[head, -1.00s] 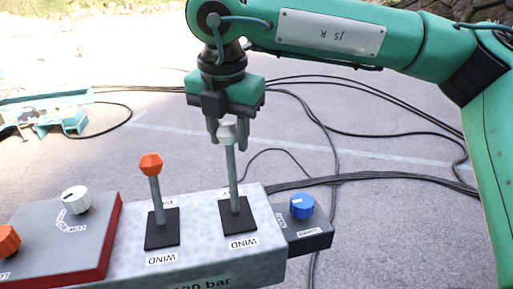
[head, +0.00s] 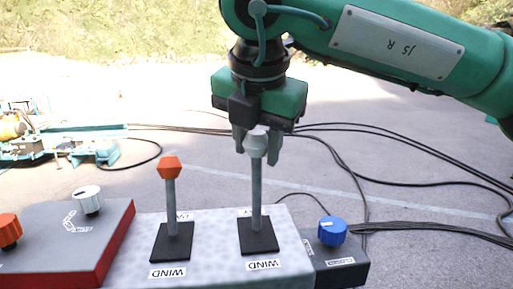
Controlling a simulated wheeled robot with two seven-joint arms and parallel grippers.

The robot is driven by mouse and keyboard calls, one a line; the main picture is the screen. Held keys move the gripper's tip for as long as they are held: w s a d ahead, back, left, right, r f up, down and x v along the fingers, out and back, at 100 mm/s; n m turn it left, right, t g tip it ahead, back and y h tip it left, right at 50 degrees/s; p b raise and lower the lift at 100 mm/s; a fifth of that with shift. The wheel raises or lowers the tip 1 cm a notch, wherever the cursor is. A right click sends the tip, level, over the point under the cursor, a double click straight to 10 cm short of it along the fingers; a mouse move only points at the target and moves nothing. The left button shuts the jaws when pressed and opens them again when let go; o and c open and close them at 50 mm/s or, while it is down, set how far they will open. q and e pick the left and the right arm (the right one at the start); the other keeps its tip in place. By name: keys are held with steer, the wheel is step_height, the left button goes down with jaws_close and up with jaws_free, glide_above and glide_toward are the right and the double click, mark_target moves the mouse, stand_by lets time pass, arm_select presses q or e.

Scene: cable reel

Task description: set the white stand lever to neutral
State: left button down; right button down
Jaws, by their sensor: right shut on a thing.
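The white stand lever (head: 257,190) rises from a black square plate on the grey control stand (head: 210,225). It looks near upright in the head view, and its white knob (head: 257,141) is at the top. My right gripper (head: 257,148) comes down from above and is shut on the white knob, with a finger on each side. A label reading WIND lies in front of the plate. The left gripper is not in view.
An orange-knobbed lever (head: 170,195) stands just left on the same stand. A grey and red box (head: 60,235) with a white dial and an orange dial is at the left. A blue knob (head: 332,231) sits on a small dark box at the right. Black cables (head: 420,228) cross the ground behind.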

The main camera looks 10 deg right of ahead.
steer(key=c, duration=0.9)
jaws_free()
steer(key=shift+s+r, duration=0.2)
steer(key=shift+r, duration=0.3)
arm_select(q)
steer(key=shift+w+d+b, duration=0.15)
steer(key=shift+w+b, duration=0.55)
arm_select(e)
steer(key=v, duration=1.3)
steer(key=shift+f, duration=0.1)
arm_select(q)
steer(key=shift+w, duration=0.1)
